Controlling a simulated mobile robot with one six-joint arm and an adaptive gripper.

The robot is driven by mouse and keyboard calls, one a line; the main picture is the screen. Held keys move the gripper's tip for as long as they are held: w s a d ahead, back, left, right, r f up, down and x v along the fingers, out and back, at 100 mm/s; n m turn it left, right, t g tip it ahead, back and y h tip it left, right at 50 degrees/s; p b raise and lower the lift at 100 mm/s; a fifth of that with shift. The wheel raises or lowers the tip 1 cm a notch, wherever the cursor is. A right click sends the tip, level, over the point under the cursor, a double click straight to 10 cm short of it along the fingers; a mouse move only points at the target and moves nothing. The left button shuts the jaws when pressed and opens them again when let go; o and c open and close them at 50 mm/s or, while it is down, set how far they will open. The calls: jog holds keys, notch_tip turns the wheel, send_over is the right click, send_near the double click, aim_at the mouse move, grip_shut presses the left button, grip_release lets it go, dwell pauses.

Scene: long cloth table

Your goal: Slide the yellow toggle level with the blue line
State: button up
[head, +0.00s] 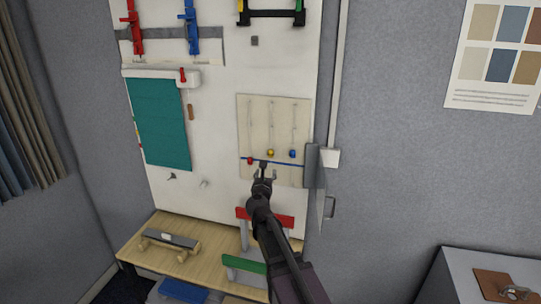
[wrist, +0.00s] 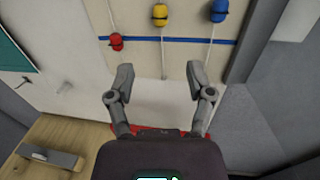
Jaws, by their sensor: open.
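The yellow toggle (head: 270,153) sits on the middle cord of a pale panel (head: 293,112), a little above the blue line (head: 285,164). The wrist view also shows the yellow toggle (wrist: 160,15) clearly above the blue line (wrist: 185,40). The red toggle (wrist: 116,42) is at the line on the left cord. The blue toggle (wrist: 219,10) is above the line on the right cord. My gripper (wrist: 161,78) is open and empty, its fingers spread below the line on either side of the middle cord. In the head view my gripper (head: 265,174) is just below the yellow toggle.
A grey hinged box or door (head: 316,185) stands out just right of the panel. A teal cloth (head: 160,122) and small hooks are on the board to the left. Below are a wooden bench (head: 150,257) and red (head: 284,218) and green (head: 245,264) pieces.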

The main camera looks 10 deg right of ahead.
aim_at(270, 155)
jog(key=shift+w, duration=0.1)
dwell(0.3)
jog(key=x, duration=1.3)
jog(key=shift+w+d, duration=0.2)
jog(key=shift+w, duration=0.1)
grip_shut()
